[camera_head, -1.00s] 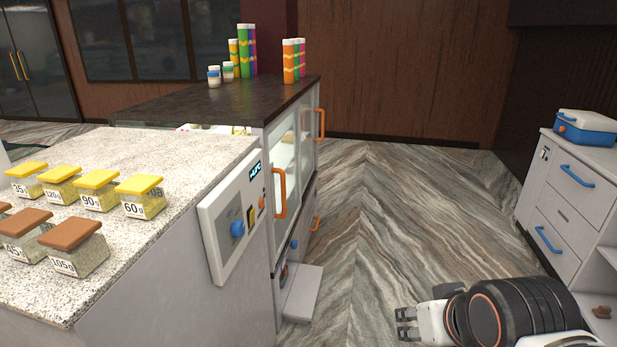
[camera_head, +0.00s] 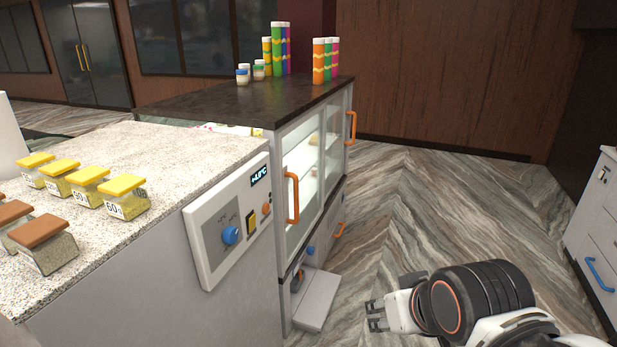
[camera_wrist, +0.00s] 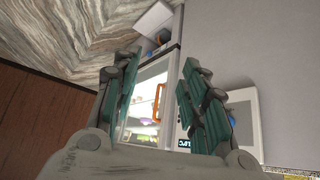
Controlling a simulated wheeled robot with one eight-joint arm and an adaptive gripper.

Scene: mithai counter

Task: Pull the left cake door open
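The glass-fronted cake cabinet (camera_head: 300,126) stands past the speckled counter, under a dark top. Its nearer glass door (camera_head: 301,165) looks closed and carries an orange vertical handle (camera_head: 292,198). A second orange handle (camera_head: 351,128) is on the farther door. My gripper (camera_head: 373,316) is low at the right over the floor, well apart from the handles. In the wrist view my gripper (camera_wrist: 155,85) has its fingers spread with nothing between them touching. An orange handle (camera_wrist: 158,103) and the lit glass door (camera_wrist: 147,95) show beyond the fingers.
A white control panel (camera_head: 228,222) with a blue knob is on the counter end. A low shelf or open drawer (camera_head: 317,300) juts out under the cabinet. Drawers (camera_head: 598,235) stand at the right. The floor (camera_head: 420,200) between is clear.

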